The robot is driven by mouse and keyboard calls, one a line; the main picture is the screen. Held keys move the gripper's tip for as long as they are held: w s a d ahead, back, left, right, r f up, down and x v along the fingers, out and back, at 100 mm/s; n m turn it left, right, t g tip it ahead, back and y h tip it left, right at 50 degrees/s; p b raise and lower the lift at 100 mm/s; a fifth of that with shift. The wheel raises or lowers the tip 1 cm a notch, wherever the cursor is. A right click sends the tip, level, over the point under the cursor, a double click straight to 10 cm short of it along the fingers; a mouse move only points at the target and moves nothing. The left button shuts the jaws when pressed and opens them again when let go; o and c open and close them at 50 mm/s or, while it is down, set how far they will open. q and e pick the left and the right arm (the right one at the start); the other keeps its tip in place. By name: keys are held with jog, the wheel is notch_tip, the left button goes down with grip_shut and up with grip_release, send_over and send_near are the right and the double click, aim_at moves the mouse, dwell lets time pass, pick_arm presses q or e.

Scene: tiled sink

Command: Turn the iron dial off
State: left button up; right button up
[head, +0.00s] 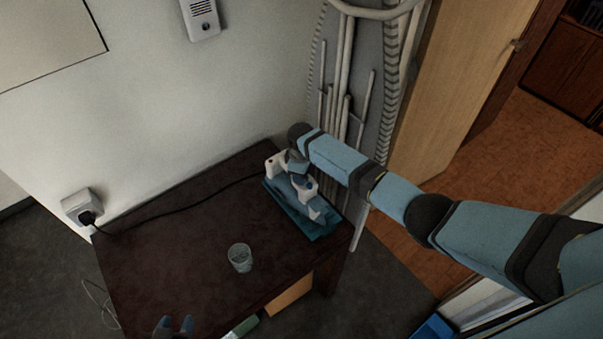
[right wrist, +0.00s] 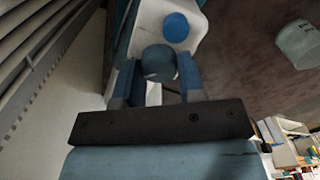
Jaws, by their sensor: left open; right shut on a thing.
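The iron (head: 316,209), white with blue parts, lies on a teal pad (head: 329,226) at the right end of the dark table. It is partly hidden by my right arm. In the right wrist view, the white iron body (right wrist: 148,20) has a round blue button (right wrist: 176,27) and a round grey-blue dial (right wrist: 158,62). My right gripper (right wrist: 160,80) is shut on the dial, one blue finger on each side. How far the dial is turned cannot be told. My left gripper (head: 175,325) is open and empty at the table's front edge, away from the iron.
A clear glass (head: 240,257) stands on the table (head: 180,240). A black cord runs across the table from a plug in the wall socket (head: 82,207) to the iron. Pipes (head: 350,70) stand behind the iron. The table's left part is clear apart from the cord.

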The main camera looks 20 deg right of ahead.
jog(key=o, duration=0.9)
pick_arm(q)
jog(key=shift+s+f, duration=0.15)
jog(key=shift+s, duration=0.1)
pick_arm(e)
jog(key=shift+o, duration=0.2)
pick_arm(q)
jog(key=shift+s, duration=0.1)
jog(key=shift+w+f+b, duration=0.25)
jog(key=shift+f+b, duration=0.2)
jog(key=shift+b, duration=0.1)
pick_arm(e)
notch_tip(320, 180, up, 14)
pick_arm(q)
jog(key=shift+d, duration=0.1)
